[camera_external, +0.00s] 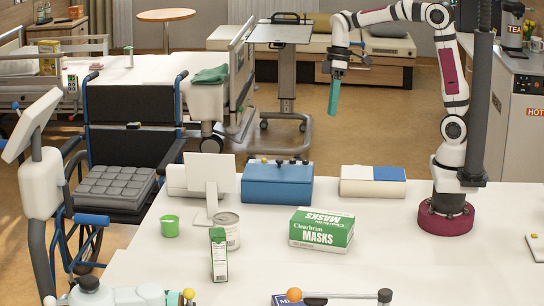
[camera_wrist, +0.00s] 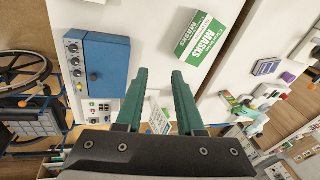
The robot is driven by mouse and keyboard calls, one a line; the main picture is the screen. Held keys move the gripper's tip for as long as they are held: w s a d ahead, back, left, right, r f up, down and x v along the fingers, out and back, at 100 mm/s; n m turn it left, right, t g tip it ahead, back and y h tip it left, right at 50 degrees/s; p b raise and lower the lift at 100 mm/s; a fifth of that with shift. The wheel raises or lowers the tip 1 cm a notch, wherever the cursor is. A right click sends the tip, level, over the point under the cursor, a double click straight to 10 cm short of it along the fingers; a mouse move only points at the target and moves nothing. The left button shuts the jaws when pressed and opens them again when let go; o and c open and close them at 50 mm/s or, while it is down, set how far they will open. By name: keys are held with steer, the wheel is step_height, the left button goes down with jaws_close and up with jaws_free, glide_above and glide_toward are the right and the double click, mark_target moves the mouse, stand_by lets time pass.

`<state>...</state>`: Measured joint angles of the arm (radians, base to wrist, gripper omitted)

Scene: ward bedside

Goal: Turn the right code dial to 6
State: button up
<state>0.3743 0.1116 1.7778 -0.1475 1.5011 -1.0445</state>
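A blue box (camera_external: 277,186) stands on the white table, with small dark knobs (camera_external: 279,161) along its top far edge. In the wrist view the blue box (camera_wrist: 107,60) is at upper left. Numbers and dial settings are too small to read, and I cannot tell which is the right code dial. My gripper (camera_wrist: 160,72) is open and empty, with teal fingers; outside, it hangs (camera_external: 333,97) high above and beyond the box, touching nothing.
A green and white masks box (camera_external: 321,230), a can (camera_external: 226,231), a green cup (camera_external: 170,226), a small carton (camera_external: 218,255) and a white stand screen (camera_external: 211,173) share the table. A white and blue box (camera_external: 372,181) is right of the blue box.

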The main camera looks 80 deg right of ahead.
steer(key=w+d+f+n+t, duration=0.1)
steer(key=w+d+f+n, duration=0.15)
steer(key=d, duration=0.45)
steer(key=w+d+f+n, duration=0.1)
steer(key=w+d+n, duration=0.1)
steer(key=w+d, duration=0.35)
steer(key=w+d+f+n+t, duration=0.1)
steer(key=w+d+f+n, duration=0.15)
steer(key=d, duration=0.55)
steer(key=x, duration=1.5)
steer(key=shift+a+f, duration=0.15)
steer(key=shift+f, duration=0.1)
jaws_close()
